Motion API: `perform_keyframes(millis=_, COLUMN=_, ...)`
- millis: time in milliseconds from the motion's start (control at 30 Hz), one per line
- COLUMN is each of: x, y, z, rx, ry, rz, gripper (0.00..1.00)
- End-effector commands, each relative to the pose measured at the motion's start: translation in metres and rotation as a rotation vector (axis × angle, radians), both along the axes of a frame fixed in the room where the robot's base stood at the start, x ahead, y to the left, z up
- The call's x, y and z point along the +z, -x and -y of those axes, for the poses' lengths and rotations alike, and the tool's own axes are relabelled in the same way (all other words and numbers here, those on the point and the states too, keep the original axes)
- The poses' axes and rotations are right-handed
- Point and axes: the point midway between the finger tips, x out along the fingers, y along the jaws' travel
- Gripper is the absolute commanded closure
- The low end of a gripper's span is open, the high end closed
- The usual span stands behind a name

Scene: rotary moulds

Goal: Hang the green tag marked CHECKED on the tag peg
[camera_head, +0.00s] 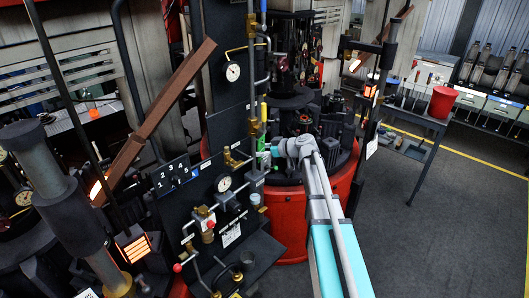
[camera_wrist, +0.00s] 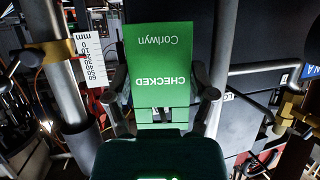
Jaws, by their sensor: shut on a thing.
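The green tag (camera_wrist: 158,60) fills the middle of the wrist view, with CHECKED and Corlwyn printed on it upside down. My gripper (camera_wrist: 161,97) is shut on its near part, with one dark finger on each side. The tag stands out beyond the fingertips, in front of a dark panel. In the head view my gripper (camera_head: 274,151) is small, at the end of my arm beside the upright pipework, and the tag is hard to make out there. I cannot pick out the tag peg in either view.
A gauge panel (camera_head: 174,228) with valves stands left of my gripper. A red round base (camera_head: 285,222) is below it. In the wrist view, a pipe with a millimetre scale (camera_wrist: 90,60) stands left and another pipe (camera_wrist: 222,60) right. Open floor (camera_head: 455,215) lies at right.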

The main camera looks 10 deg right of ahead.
Motion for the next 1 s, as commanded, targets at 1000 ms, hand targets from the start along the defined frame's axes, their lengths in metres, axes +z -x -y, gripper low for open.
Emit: perform_keyframes(millis=1000, x=-0.0051, y=-0.0102, z=-0.0064, rx=-0.001, ry=0.0, rz=0.0, gripper=0.6)
